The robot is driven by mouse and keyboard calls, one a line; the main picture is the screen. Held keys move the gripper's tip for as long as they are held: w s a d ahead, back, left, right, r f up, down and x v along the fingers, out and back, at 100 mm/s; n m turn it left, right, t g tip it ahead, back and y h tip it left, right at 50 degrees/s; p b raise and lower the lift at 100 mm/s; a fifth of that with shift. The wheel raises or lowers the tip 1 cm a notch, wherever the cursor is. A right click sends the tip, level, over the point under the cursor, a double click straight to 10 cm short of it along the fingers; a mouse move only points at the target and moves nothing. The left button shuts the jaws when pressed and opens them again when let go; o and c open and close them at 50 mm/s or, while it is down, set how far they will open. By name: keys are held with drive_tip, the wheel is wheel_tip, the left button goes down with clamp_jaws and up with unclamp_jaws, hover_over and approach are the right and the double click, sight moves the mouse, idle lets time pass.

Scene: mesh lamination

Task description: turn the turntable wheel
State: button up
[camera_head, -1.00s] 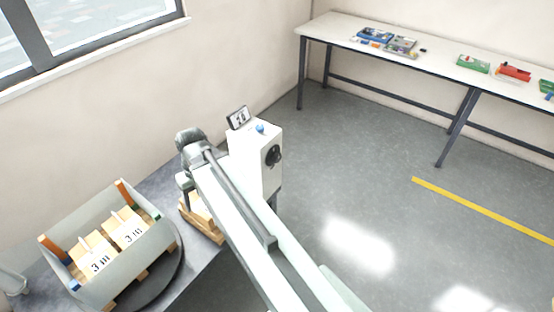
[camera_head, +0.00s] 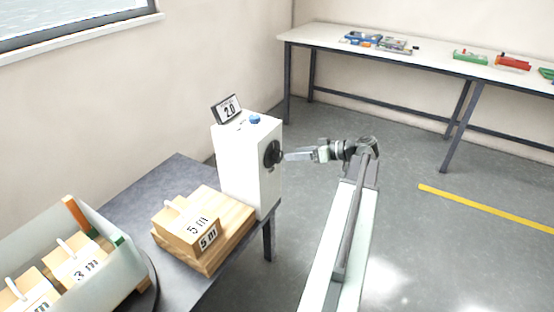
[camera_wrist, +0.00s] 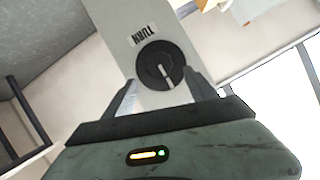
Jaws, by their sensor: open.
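A white box (camera_head: 240,166) stands at the end of the grey table. A black round wheel (camera_head: 273,153) is on its right side. In the wrist view the wheel (camera_wrist: 162,65) has a pale pointer line and a label above it that seems to read TURN upside down. My gripper (camera_head: 288,156) is open, level with the wheel and very close to its face. In the wrist view its two fingers (camera_wrist: 164,92) are spread, with the wheel ahead between them; I cannot tell whether they touch it. The dark turntable (camera_head: 146,290) shows only partly at lower left.
A grey tray (camera_head: 122,272) of wooden blocks marked 3 m rests on the turntable. Wooden blocks (camera_head: 205,228) marked 5 m stand beside the box. The floor (camera_head: 400,240) at right is open.

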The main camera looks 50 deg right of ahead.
sight(281, 155)
drive_tip(key=b+x, duration=0.2)
drive_tip(key=x, duration=0.4)
drive_tip(key=shift+w+f, duration=0.15)
drive_tip(key=shift+f, duration=0.05)
drive_tip(key=shift+w+a+f, duration=0.1)
drive_tip(key=shift+w+a, duration=0.2)
drive_tip(key=shift+w, duration=0.25)
drive_tip(key=c, duration=1.4)
drive_tip(key=shift+o, duration=0.3)
drive_tip(key=shift+d+f+m+y+b, duration=0.1)
drive_tip(key=shift+d+m+y+b, duration=0.05)
drive_tip(key=shift+m+y+b, duration=0.75)
drive_tip(key=shift+m+b, duration=0.05)
drive_tip(key=shift+m, duration=0.35)
drive_tip(key=shift+c, duration=0.2)
drive_tip(key=o, duration=1.4)
drive_tip(key=p+v, duration=0.2)
drive_tip(key=v, duration=0.5)
drive_tip(key=shift+s+d, duration=0.1)
drive_tip(key=shift+s, duration=0.25)
